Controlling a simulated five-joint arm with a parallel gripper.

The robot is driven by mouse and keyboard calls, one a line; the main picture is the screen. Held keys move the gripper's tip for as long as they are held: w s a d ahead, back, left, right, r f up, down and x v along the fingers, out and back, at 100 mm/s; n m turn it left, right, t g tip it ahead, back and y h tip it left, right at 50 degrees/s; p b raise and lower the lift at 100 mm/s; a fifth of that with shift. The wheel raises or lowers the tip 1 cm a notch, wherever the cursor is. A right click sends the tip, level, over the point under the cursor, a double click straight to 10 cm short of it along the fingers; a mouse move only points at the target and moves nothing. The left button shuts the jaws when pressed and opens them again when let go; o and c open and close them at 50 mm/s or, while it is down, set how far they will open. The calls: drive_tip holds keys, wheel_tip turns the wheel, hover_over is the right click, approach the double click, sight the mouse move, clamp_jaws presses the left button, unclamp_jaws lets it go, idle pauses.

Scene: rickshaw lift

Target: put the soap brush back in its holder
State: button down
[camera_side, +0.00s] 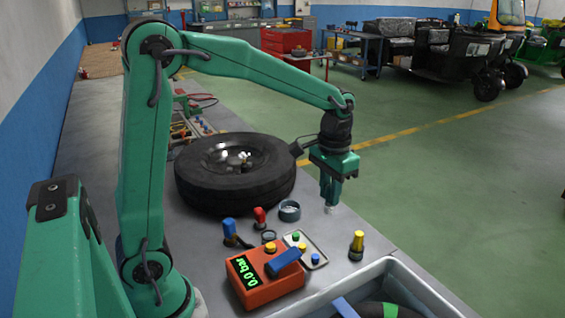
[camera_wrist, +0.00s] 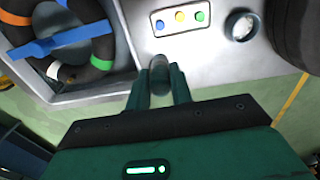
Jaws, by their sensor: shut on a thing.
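My gripper (camera_side: 334,196) hangs above the right edge of the grey workbench, pointing down. It is shut on a slim grey-green cylinder (camera_wrist: 160,80), which seems to be the soap brush; its pale tip (camera_side: 331,209) shows below the fingers in the side view. Most of it is hidden by the fingers. A small round dark cup (camera_side: 289,211) with a pale inside stands left of my gripper; it also shows in the wrist view (camera_wrist: 242,25). I cannot tell which of the two is the holder.
A large black tyre (camera_side: 235,190) lies behind the cup. A tray with coloured buttons (camera_side: 318,259), an orange gauge box (camera_side: 248,285), blue (camera_side: 230,229) and red (camera_side: 260,213) pieces and a yellow-topped piece (camera_side: 357,240) stand in front. A grey bin (camera_side: 424,288) is nearest.

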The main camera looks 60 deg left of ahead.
drive_tip(key=s+f+n, duration=0.4)
drive_tip(key=s, duration=0.7)
drive_tip(key=shift+a+f+n, duration=0.15)
drive_tip(key=shift+a+n, duration=0.15)
drive_tip(key=shift+a, duration=0.1)
drive_tip(key=shift+w+a+f, duration=0.3)
drive_tip(key=shift+a+f, duration=1.55)
drive_tip(key=shift+a, duration=0.05)
drive_tip(key=shift+w+a+f, duration=0.25)
drive_tip(key=shift+a+f, duration=1.55)
drive_tip(key=shift+a, duration=0.15)
drive_tip(key=shift+w+a+f, duration=0.3)
drive_tip(key=shift+a+f, duration=1.55)
drive_tip(key=shift+a, duration=0.05)
drive_tip(key=shift+f, duration=0.1)
drive_tip(key=c, duration=1.2)
unclamp_jaws()
drive_tip(key=shift+c, duration=0.2)
wheel_tip(320, 180, up, 12)
